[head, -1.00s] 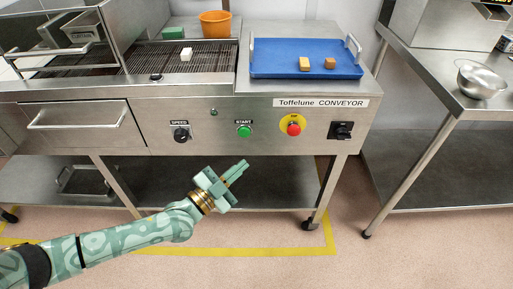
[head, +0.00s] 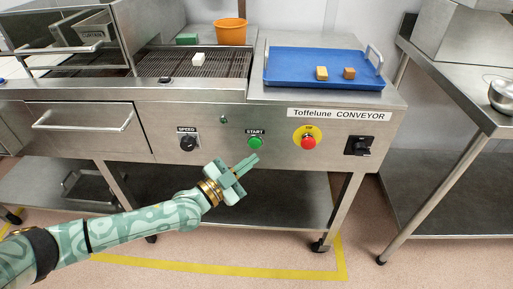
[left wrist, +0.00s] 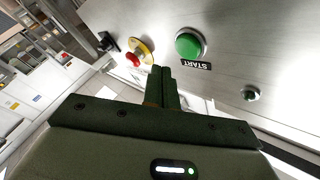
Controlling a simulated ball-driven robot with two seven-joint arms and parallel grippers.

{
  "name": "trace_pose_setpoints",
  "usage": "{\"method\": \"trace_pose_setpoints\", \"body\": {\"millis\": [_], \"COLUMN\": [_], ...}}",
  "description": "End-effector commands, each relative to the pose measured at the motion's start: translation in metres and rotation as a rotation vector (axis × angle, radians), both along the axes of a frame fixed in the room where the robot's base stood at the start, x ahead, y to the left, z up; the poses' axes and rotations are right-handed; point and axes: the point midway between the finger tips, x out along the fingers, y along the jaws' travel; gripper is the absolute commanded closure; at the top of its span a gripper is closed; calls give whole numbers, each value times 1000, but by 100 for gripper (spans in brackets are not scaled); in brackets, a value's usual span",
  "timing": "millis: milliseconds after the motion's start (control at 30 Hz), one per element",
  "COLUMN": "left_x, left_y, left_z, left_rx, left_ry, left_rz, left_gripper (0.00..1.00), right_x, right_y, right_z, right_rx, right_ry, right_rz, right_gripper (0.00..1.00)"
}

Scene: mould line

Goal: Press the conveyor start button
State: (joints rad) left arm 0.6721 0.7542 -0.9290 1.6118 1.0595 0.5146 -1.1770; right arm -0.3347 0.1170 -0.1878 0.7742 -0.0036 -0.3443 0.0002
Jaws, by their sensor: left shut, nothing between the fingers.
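The green START button (head: 255,143) is on the conveyor's steel front panel, under a START label. In the left wrist view the green button (left wrist: 189,45) shows large, beyond and to the right of the fingertips. My left gripper (head: 254,160) is shut and empty, just below the button in the head view. Its fingers also show in the left wrist view (left wrist: 162,72), pressed together and pointing at the panel. I see no clear contact between fingertips and button. My right gripper is out of view.
A red stop button (head: 308,142) on a yellow plate sits right of START, with a black rotary switch (head: 358,145) further right. A black speed knob (head: 188,143) is to the left. A blue tray (head: 300,66) rests on top. A steel table (head: 475,105) stands at right.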

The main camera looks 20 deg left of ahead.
Motion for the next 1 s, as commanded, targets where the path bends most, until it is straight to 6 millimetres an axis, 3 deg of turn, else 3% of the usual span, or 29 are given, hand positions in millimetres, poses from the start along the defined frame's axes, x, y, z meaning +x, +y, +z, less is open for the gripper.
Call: {"method": "trace_pose_setpoints", "body": {"millis": [300,1000], "left_x": [22,23], "left_y": [6,7], "left_z": [0,1], "left_rx": [2,0], "left_ry": [0,-1], "left_rz": [1,1], "left_gripper": [100,100], "right_x": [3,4], "right_y": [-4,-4], "right_z": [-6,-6], "right_rx": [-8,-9], "right_ry": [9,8], "right_rz": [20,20], "right_gripper": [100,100]}}
